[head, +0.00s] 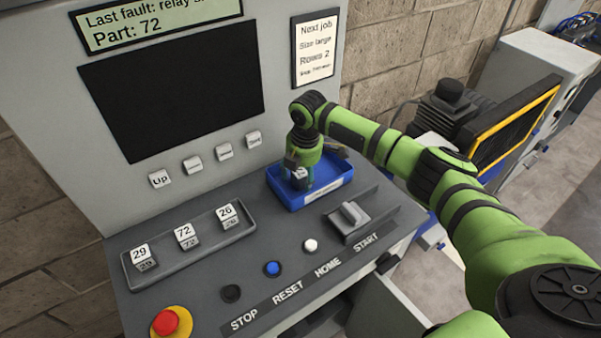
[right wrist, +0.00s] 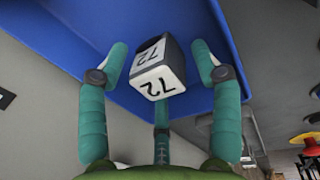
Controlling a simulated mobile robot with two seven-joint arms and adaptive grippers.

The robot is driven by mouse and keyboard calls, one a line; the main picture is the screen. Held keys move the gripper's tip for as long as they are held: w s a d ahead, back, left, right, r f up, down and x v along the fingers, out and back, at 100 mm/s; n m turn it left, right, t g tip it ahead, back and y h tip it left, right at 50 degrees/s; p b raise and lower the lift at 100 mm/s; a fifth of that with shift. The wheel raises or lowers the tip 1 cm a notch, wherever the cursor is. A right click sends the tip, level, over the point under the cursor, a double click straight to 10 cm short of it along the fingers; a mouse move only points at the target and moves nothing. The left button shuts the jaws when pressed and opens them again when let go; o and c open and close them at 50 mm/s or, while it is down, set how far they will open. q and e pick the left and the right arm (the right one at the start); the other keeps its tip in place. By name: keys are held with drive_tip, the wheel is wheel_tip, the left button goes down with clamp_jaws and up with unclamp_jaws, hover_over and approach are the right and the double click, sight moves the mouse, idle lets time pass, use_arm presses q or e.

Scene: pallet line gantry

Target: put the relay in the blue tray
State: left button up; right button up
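The blue tray (head: 322,194) sits on the console desk, below the posted sheet. My right gripper (head: 299,177) reaches down over it. A small cube-shaped relay (right wrist: 158,77) marked 72 lies between its green fingers in the right wrist view, tilted, with the blue tray (right wrist: 75,30) behind it. Narrow gaps show between the relay and the side fingers (right wrist: 160,66), so the gripper looks open around it. I cannot tell whether the relay touches the tray floor. My left gripper is not in view.
A grey rack (head: 196,242) holds several relays, marked 29, 72 and 26. The display (head: 160,25) reads Part: 72. A red emergency button (head: 165,322), several small buttons and a raised switch (head: 350,214) stand on the desk.

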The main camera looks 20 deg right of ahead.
sight(304, 175)
drive_tip(key=shift+r, duration=0.1)
wheel_tip(304, 175, up, 12)
drive_tip(key=s+b, duration=0.1)
drive_tip(key=b, duration=0.1)
drive_tip(key=shift+s+d+b, duration=0.2)
drive_tip(key=shift+b, duration=0.15)
